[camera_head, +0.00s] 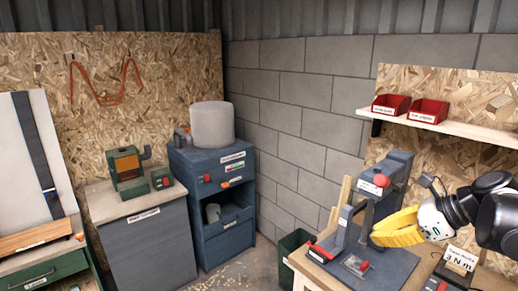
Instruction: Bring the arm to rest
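My gripper (385,234), with yellow fingers and a white body, is at the right. It points left, level with a dark bench machine with a red-marked head (374,185), and overlaps its column in the picture. My black arm comes in from the right edge. I cannot tell whether the fingers are apart or closed, or whether they touch the machine. I see nothing clearly held.
Below my gripper is a workbench with a dark plate (385,270) and a small sign (461,257). A shelf (450,127) with red bins (391,104) is above. A blue cabinet (212,160) and a grey cabinet (148,240) stand left. A dark bin (290,258) is beside the bench.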

